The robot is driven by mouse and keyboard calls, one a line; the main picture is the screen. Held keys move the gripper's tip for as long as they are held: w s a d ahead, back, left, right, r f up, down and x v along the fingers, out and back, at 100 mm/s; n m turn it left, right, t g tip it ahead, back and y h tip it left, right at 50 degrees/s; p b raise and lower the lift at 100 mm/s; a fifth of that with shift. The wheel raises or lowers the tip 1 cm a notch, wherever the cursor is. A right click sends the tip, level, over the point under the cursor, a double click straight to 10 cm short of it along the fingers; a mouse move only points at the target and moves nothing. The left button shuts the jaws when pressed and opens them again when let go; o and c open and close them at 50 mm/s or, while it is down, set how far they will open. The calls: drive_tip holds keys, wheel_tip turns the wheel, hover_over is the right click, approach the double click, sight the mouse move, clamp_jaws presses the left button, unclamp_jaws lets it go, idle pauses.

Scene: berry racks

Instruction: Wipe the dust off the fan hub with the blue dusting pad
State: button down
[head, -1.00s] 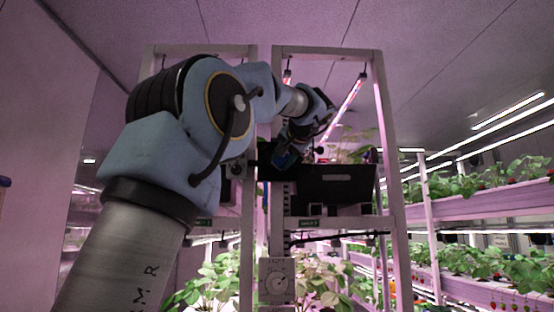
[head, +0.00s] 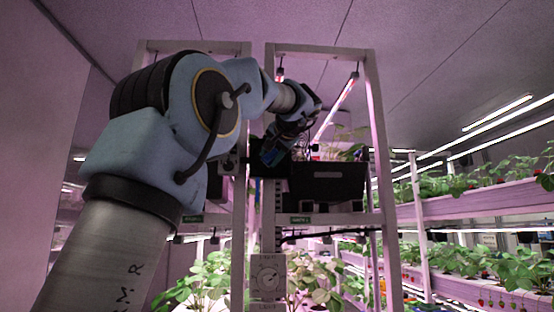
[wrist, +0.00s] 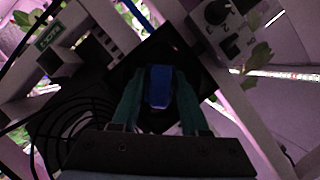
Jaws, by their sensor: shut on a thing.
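My gripper (wrist: 159,104) is shut on the blue dusting pad (wrist: 160,86), which sits between the two green fingers in the wrist view. In the head view my gripper (head: 273,149) is small and dark, at the rack's middle post, with a bit of blue at its end. Behind the pad in the wrist view is a dark square panel (wrist: 122,70), probably the fan's housing.
A grey rack frame (head: 374,130) surrounds the work spot. A black bin (head: 335,190) stands on its shelf, right of my gripper. A dial plate (head: 268,277) hangs below. Strawberry shelves (head: 470,205) stand at right.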

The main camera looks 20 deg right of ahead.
drive_tip(key=shift+w+a+b, duration=0.2)
drive_tip(key=shift+w+a, duration=0.05)
drive_tip(key=shift+a, duration=0.65)
drive_tip(key=shift+w+a+b, duration=0.15)
drive_tip(key=shift+w+a, duration=0.1)
drive_tip(key=shift+a, duration=0.65)
drive_tip(key=shift+r+p, duration=0.5)
drive_tip(key=shift+r, duration=0.1)
drive_tip(key=s+d, duration=0.1)
drive_tip(key=d, duration=0.6)
drive_tip(key=shift+s+f+p, duration=0.15)
drive_tip(key=shift+s+p, duration=0.15)
drive_tip(key=shift+p, duration=0.1)
drive_tip(key=shift+a, duration=0.15)
drive_tip(key=shift+w+a+b, duration=0.25)
drive_tip(key=shift+w+a, duration=0.05)
drive_tip(key=shift+a, duration=0.8)
drive_tip(key=shift+w+a+b, duration=0.25)
drive_tip(key=shift+a+b, duration=0.05)
drive_tip(key=shift+a, duration=0.85)
drive_tip(key=shift+w+a+b, duration=0.25)
drive_tip(key=shift+w+a, duration=0.05)
drive_tip(key=shift+a, duration=0.8)
drive_tip(key=shift+s, duration=0.1)
